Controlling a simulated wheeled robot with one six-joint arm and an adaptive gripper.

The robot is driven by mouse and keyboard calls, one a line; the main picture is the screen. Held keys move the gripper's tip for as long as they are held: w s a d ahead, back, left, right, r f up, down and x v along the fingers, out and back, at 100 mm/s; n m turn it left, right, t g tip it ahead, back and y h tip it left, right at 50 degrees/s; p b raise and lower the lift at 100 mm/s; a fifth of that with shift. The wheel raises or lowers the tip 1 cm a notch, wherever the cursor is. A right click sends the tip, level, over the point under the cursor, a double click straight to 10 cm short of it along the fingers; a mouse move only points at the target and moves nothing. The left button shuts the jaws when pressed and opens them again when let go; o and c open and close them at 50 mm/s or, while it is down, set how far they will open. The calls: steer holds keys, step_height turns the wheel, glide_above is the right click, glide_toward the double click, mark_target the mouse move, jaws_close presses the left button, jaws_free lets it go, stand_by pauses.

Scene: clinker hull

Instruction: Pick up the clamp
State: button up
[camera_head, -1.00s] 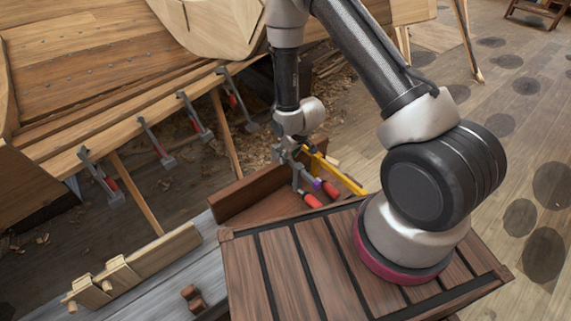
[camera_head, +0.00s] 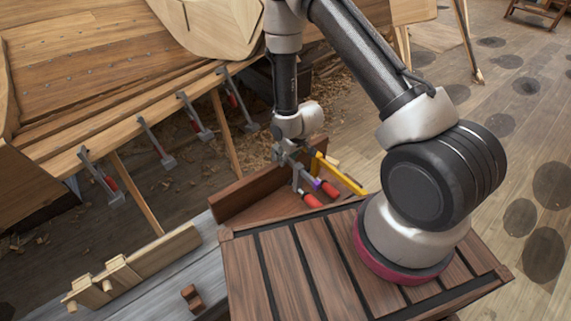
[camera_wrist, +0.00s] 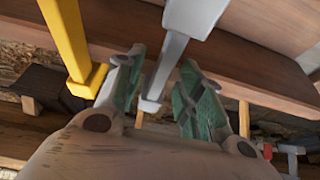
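A grey metal clamp (camera_head: 296,180) with a red handle stands in the brown wooden box, below my gripper (camera_head: 286,152). In the wrist view, the clamp's grey bar (camera_wrist: 184,40) runs down between the two green-padded fingers of my gripper (camera_wrist: 163,62). The fingers are apart, with visible gaps beside the bar, so my gripper looks open. A yellow clamp (camera_head: 343,176) lies to the right of the grey one in the head view. It shows left of the fingers in the wrist view (camera_wrist: 68,42). My wrist hides part of the grey clamp.
The box's brown wall (camera_head: 262,186) rises just left of the clamps. Several other clamps (camera_head: 156,145) hang along the hull plank (camera_head: 130,115). A slatted table top (camera_head: 290,265) and a grey bench with a wooden rack (camera_head: 140,262) stand in front.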

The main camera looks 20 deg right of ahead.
jaws_close()
stand_by(0.5)
